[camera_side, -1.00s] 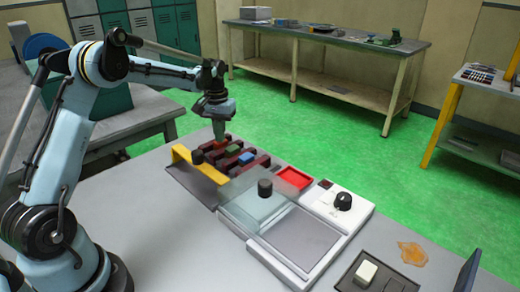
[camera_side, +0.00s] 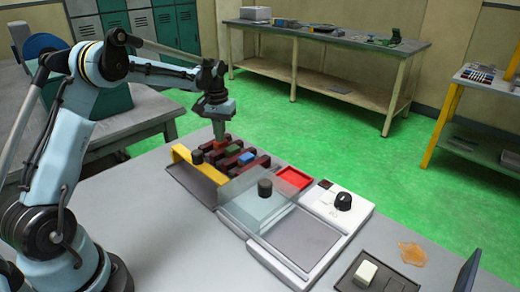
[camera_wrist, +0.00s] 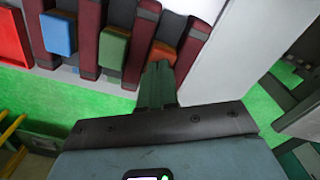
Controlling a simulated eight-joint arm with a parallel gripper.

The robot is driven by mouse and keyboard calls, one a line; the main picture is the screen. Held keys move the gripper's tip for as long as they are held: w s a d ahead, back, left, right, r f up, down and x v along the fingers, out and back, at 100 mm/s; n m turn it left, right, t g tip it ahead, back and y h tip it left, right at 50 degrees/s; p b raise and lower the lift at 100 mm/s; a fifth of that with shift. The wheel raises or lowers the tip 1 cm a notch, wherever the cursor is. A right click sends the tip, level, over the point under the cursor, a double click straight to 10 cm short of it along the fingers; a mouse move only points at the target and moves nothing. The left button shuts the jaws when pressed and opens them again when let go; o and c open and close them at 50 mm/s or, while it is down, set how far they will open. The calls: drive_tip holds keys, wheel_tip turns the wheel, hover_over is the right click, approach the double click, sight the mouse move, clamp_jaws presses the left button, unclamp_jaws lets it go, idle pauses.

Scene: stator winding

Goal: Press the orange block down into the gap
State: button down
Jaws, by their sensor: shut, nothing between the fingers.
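The orange block (camera_wrist: 163,52) sits between two dark red bars (camera_wrist: 195,45) in the wrist view, at the end of a row. My gripper (camera_wrist: 158,72) is shut and empty, with its fingertips at the near end of the orange block; they appear to touch it or be just above it. In the side view my gripper (camera_side: 219,137) points straight down over the far end of the bar row, and the orange block is mostly hidden there. How deep the block sits in its gap I cannot tell.
A green block (camera_wrist: 113,48) and a blue block (camera_wrist: 58,37) sit in neighbouring gaps. A yellow bridge (camera_side: 181,153) stands left of the bars. A red tray (camera_side: 293,177) and a clear cover with a black knob (camera_side: 265,188) are to the right.

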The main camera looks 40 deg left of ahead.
drive_tip(key=shift+f, duration=0.1)
drive_tip(key=shift+r, duration=3.6)
drive_tip(key=s+d+r+m+t, duration=0.2)
drive_tip(key=s+d+r, duration=0.15)
drive_tip(key=d, duration=0.25)
drive_tip(key=s+d+r+m+t, duration=0.1)
drive_tip(key=s+d+r+t, duration=0.1)
drive_tip(key=s+d, duration=0.35)
drive_tip(key=s+d+f+m+t, duration=0.3)
drive_tip(key=s+d+f, duration=0.1)
drive_tip(key=s+d, duration=0.4)
drive_tip(key=shift+s, duration=0.55)
